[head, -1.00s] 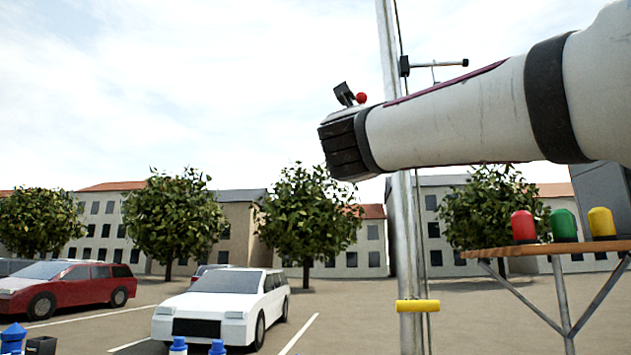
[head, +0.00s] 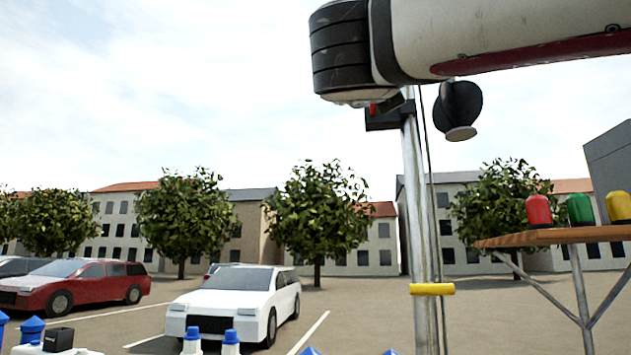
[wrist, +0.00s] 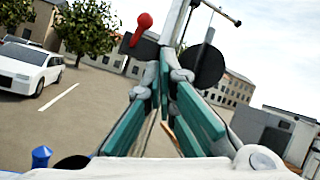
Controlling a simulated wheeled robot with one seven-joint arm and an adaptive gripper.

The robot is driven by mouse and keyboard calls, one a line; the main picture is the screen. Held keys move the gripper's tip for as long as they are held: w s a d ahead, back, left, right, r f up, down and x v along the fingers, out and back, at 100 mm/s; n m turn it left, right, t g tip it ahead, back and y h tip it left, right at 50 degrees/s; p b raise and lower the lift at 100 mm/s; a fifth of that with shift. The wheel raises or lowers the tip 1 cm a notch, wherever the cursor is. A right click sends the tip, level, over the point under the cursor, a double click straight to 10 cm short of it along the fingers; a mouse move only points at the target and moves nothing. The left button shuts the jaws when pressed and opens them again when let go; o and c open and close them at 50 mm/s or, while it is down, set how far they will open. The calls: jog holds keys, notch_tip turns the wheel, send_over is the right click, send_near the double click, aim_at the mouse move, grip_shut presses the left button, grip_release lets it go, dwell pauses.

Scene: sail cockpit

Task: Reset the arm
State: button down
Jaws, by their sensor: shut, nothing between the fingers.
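My gripper (wrist: 168,82) shows in the wrist view with its green-padded fingers pointing up and away, shut and empty. It points toward a metal mast and stands apart from anything I can make out. The metal mast (head: 415,190) stands behind the arm. A dark rounded drum (head: 458,108) hangs beside it, and a dark round shape (wrist: 203,66) shows behind the fingers in the wrist view. A red ball knob (wrist: 144,20) is left of the fingers.
A wooden shelf (head: 550,237) at right carries a red (head: 539,210), a green (head: 580,209) and a yellow (head: 618,207) capped item. A yellow band (head: 432,289) is on the mast. Blue-capped bottles (head: 192,341) stand at the bottom edge. Open air lies left of the arm.

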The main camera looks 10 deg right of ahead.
dwell(0.4)
jog(key=w+a+f+n+t+y, duration=0.1)
jog(key=a+f+n+y, duration=0.2)
jog(key=f+n+y, duration=0.5)
jog(key=w+a+f+n+y, duration=0.25)
jog(key=a+n+y, duration=0.2)
jog(key=n, duration=0.75)
notch_tip(320, 180, down, 17)
jog(key=s+n+g+y, duration=0.25)
jog(key=n+g, duration=0.35)
jog(key=n, duration=0.3)
jog(key=s+d+f+n+g+h, duration=0.1)
jog(key=s+f, duration=0.4)
jog(key=f, duration=0.5)
jog(key=s+d+f+n+g+h, duration=0.1)
jog(key=s+d+f+n+g, duration=0.3)
jog(key=f, duration=0.6)
jog(key=s+d+f+n+g+h, duration=0.2)
jog(key=s+d+f+g, duration=0.3)
jog(key=f, duration=0.5)
jog(key=s+n, duration=0.1)
jog(key=s, duration=0.1)
jog(key=shift+s+d, duration=0.25)
jog(key=shift+s, duration=0.05)
